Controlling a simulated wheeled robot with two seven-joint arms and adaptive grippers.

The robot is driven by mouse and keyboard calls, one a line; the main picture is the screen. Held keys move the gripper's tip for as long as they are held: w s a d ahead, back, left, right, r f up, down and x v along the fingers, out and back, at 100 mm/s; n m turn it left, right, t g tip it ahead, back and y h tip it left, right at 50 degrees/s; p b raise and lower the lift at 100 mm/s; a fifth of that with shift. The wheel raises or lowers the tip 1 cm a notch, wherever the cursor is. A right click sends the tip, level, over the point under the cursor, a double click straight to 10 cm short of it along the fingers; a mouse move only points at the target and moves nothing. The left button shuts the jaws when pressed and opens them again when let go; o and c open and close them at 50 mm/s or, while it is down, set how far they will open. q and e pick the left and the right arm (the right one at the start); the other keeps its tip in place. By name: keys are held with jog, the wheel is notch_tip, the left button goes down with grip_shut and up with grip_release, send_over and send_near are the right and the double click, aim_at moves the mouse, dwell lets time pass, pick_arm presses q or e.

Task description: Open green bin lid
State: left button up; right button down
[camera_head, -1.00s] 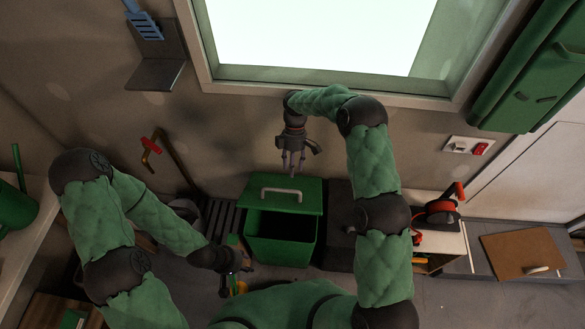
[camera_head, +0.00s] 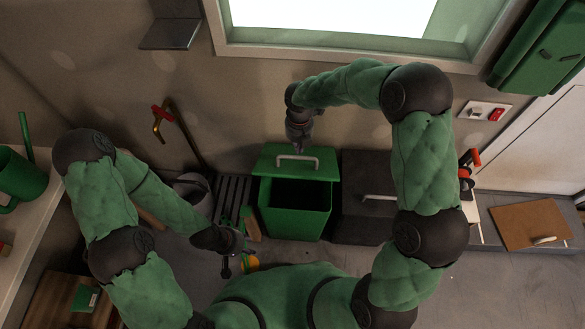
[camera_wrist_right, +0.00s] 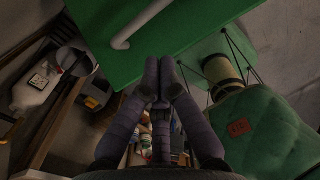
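The green bin (camera_head: 296,222) stands on the floor below the window. Its green lid (camera_head: 265,162) is tilted up at the back, and the dark inside shows in front of it. A pale handle (camera_head: 298,158) is on the lid; lid and handle also show in the right wrist view (camera_wrist_right: 125,42). My right gripper (camera_head: 303,146) points down just behind the lid's rear edge. Its fingertips (camera_wrist_right: 160,63) are drawn together with nothing seen between them. I cannot tell if they touch the lid. My left gripper (camera_head: 234,266) hangs low, left of the bin; its fingers are unclear.
A dark box (camera_head: 365,222) with a handle stands right of the bin. A slatted dark item (camera_head: 232,195) and a bucket (camera_head: 190,187) are on its left. The window (camera_head: 335,15) and wall are behind my right arm. A workbench is at the far left.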

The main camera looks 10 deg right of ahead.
jog(key=n, duration=0.1)
jog(key=b, duration=0.5)
send_near(298, 168)
notch_tip(298, 168, down, 5)
jog(key=shift+s+f, duration=0.1)
jog(key=shift+f, duration=0.15)
pick_arm(q)
notch_tip(298, 168, down, 5)
jog(key=shift+a+r, duration=0.1)
jog(key=shift+a, duration=0.05)
